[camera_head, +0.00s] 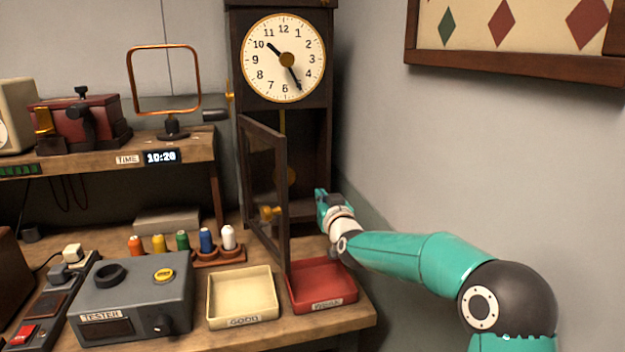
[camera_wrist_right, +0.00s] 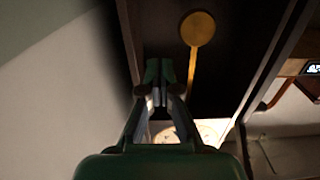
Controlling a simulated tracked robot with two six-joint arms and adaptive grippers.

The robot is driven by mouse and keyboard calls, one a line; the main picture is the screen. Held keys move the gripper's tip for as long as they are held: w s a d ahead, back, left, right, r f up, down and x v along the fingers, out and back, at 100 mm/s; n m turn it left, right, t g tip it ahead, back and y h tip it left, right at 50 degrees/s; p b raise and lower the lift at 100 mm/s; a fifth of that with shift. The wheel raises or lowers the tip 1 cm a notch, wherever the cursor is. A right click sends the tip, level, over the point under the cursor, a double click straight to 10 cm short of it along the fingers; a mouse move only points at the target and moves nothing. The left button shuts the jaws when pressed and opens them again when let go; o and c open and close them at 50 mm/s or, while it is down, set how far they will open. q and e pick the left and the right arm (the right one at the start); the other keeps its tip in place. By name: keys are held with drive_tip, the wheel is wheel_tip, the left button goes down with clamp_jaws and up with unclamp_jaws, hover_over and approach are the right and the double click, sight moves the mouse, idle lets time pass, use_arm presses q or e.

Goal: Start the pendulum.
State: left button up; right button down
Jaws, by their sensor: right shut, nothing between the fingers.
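The tall dark wood clock (camera_head: 318,120) stands against the back wall with its glazed door (camera_head: 265,190) swung open toward me. The pendulum has a thin brass rod (camera_head: 282,122) below the dial and a round brass bob, partly hidden by the door in the head view. In the right wrist view the bob (camera_wrist_right: 198,28) and rod (camera_wrist_right: 191,80) show clearly against the dark case. My right gripper (camera_head: 321,203) is shut and empty at the right side of the case opening. In the wrist view its fingertips (camera_wrist_right: 160,72) are left of the rod, apparently apart from it. My left gripper is out of view.
A cream GOOD tray (camera_head: 243,318) and a red tray (camera_head: 322,302) sit on the bench in front of the clock. A grey tester (camera_head: 135,297) and several thread spools (camera_head: 207,240) are to the left. The wall to the right is close.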

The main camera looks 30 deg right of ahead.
drive_tip(key=p+x, duration=0.7)
drive_tip(key=x, duration=0.4)
drive_tip(key=shift+w+d+r+p, duration=0.15)
drive_tip(key=shift+w+p, duration=0.1)
drive_tip(key=shift+p, duration=0.15)
drive_tip(key=shift+w+d+p, duration=0.15)
drive_tip(key=shift+w+p, duration=0.2)
drive_tip(key=shift+w, duration=0.25)
